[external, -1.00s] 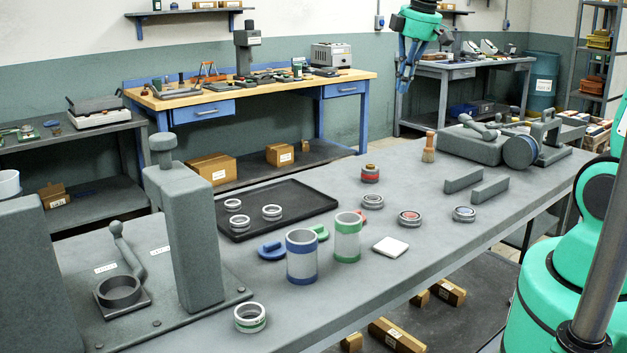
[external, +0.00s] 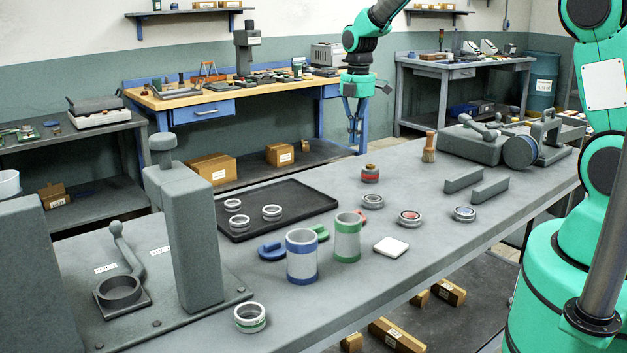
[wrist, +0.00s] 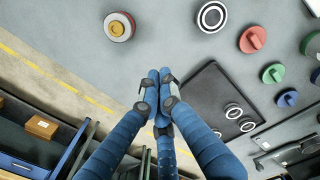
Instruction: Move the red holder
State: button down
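A red disc with a raised grip bar (wrist: 252,40), which looks like the red holder, lies on the grey table at upper right in the wrist view. My gripper (external: 355,140) hangs pointing down near the table's far edge. In the wrist view its blue fingers (wrist: 157,76) come together at the tips with nothing between them. It is apart from both red pieces.
Green (wrist: 273,74) and blue (wrist: 288,98) discs lie beside the red one. A black tray (external: 240,235) holds several rings. Blue-banded (external: 302,258) and green-banded (external: 347,238) cylinders stand near it. A brush (external: 429,148) stands right of my gripper. Grey bars (external: 463,180) lie farther right.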

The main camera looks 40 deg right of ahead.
aim_at(402, 170)
jog(key=shift+n, duration=0.6)
jog(key=f, duration=0.1)
jog(key=w+f, duration=0.1)
jog(key=f, duration=0.2)
jog(key=shift+w+d, duration=0.2)
jog(key=shift+w, duration=0.15)
notch_tip(402, 170, down, 10)
jog(key=shift+f+b, duration=0.15)
jog(key=shift+b, duration=0.5)
jog(key=shift+d, duration=1.25)
jog(key=shift+d+r, duration=0.2)
jog(key=shift+d, duration=0.55)
jog(key=d+p, duration=0.2)
jog(key=d, duration=1.8)
jog(key=shift+d, duration=0.25)
